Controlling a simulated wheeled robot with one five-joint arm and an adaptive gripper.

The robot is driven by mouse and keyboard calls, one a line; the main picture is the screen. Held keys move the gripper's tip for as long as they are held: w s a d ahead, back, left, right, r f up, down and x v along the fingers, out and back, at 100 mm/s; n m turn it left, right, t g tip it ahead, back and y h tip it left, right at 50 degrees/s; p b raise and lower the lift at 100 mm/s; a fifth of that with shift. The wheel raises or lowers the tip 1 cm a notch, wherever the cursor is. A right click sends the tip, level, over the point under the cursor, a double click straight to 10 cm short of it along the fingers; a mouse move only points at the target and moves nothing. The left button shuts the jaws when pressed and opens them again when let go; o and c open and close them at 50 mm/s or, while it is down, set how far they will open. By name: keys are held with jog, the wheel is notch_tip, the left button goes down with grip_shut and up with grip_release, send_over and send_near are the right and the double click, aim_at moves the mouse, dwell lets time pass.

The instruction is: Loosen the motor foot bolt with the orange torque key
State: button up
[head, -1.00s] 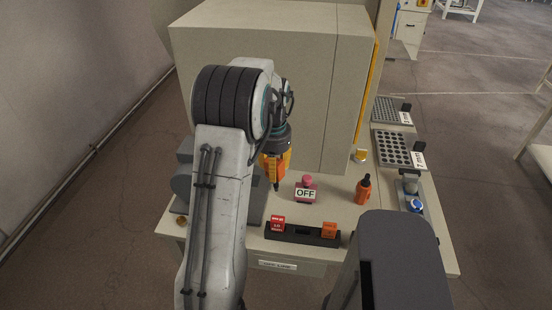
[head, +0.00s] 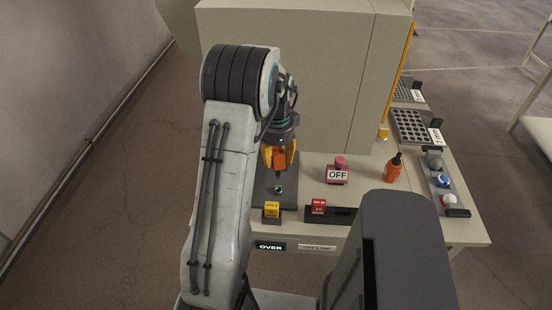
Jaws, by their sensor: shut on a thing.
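My gripper (head: 280,164) is shut on an orange torque key (head: 279,159), held upright between yellow fingers left of the pink-red OFF block. The key's dark lower end points down at a small bolt-like piece (head: 279,189) with a pale green mark on the dark grey plate (head: 289,200). I cannot tell whether the key touches it. My arm hides the left of the plate and what stands behind it. A yellow labelled block (head: 271,210) and a red labelled block (head: 318,208) stand near the front edge.
The OFF block (head: 338,174) and an orange bottle (head: 394,167) stand to the right. A tray with several balls (head: 443,181) and a perforated tray (head: 411,127) lie further right. A large beige cabinet (head: 280,70) closes the back. A display on the front reads OVER (head: 270,246).

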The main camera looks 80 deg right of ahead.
jog(key=shift+d+m, duration=0.35)
jog(key=shift+m, duration=0.35)
jog(key=shift+d+m, duration=0.1)
jog(key=shift+m, duration=0.7)
jog(key=shift+f+b, duration=0.1)
jog(key=shift+b, duration=0.2)
jog(key=shift+f+b, duration=2.4)
jog(key=shift+f, duration=0.4)
jog(key=shift+f+b, duration=1.15)
jog(key=shift+n, duration=0.8)
